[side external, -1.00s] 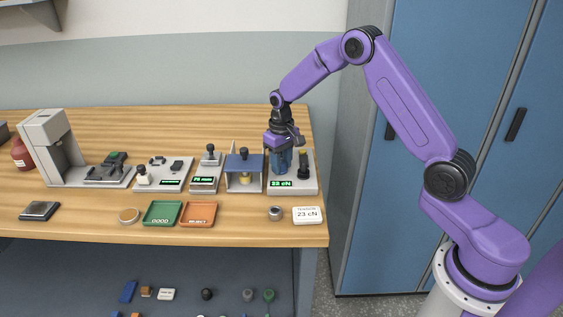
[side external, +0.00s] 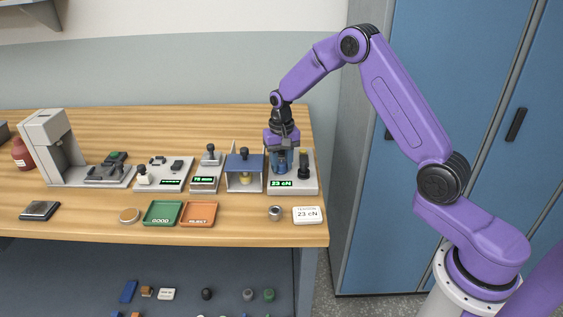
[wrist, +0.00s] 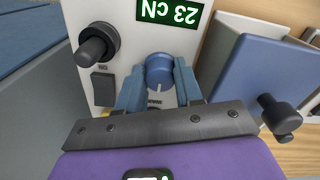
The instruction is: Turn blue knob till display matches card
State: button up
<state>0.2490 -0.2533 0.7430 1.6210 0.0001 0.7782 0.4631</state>
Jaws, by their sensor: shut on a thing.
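The green display (side external: 281,183) reads 23 cN; in the wrist view the display (wrist: 170,12) shows the same reading upside down. The white card (side external: 307,215) at the table's front right edge reads 23 cN.
A black knob (wrist: 97,44) stands on the same unit beside the blue one. A blue-topped fixture (side external: 244,163) is close on the left.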

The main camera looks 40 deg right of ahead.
aim_at(281, 163)
jog(key=o, duration=1)
jog(key=shift+o, duration=0.2)
notch_tip(281, 163, up, 18)
jog(key=shift+f, duration=0.25)
jog(key=s+a+n, duration=0.4)
jog(key=s+a, duration=0.2)
jog(key=s, duration=0.2)
jog(key=s+a+n, duration=0.5)
jog(key=s+a, duration=0.1)
jog(key=s, duration=0.3)
jog(key=s+d+f+n, duration=0.1)
jog(key=s+n, duration=0.3)
jog(key=s, duration=0.7)
jog(key=s+d+f+n, duration=0.2)
jog(key=s+f+n, duration=0.2)
jog(key=s, duration=0.7)
jog(key=shift+d+n, duration=0.3)
jog(key=shift+n, duration=0.1)
